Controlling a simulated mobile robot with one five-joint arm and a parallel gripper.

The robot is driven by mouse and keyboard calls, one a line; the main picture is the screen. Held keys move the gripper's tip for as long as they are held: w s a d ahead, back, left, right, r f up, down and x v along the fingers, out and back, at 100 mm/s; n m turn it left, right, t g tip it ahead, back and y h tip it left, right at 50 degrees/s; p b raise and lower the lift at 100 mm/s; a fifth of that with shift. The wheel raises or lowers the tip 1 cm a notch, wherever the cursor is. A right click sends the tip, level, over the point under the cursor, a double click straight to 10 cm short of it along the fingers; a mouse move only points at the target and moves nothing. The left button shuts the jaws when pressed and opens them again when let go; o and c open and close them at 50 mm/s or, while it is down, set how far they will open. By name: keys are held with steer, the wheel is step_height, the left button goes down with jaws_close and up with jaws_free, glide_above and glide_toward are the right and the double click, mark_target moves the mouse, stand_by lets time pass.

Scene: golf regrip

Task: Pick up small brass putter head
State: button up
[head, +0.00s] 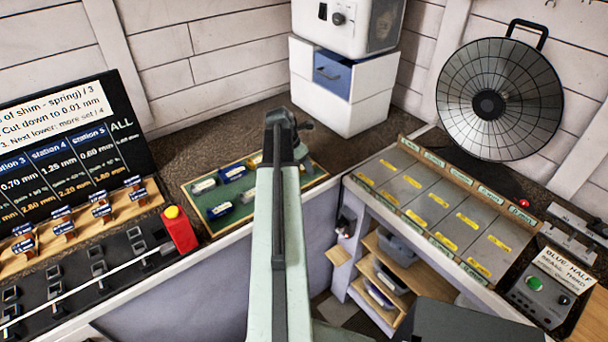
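I cannot make out a small brass putter head for certain in the head view. Several small pieces with blue labels and copper-coloured parts (103,206) stand on a wooden rack at the left, too small to identify. My arm reaches away up the middle of the view. The dark end of my arm, where my gripper (284,135) is, lies over the right part of a green tray (232,212). The fingers do not show clearly, so I cannot tell if they are open or shut. The arm hides part of the tray.
The tray holds several white and blue pieces. Dark pieces lie on a black mat (75,290) at the left, near a red box with a yellow button (179,230). A white cabinet (345,95) stands behind.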

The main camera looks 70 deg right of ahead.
steer(key=shift+r, duration=0.1)
jaws_close()
steer(key=shift+r, duration=0.1)
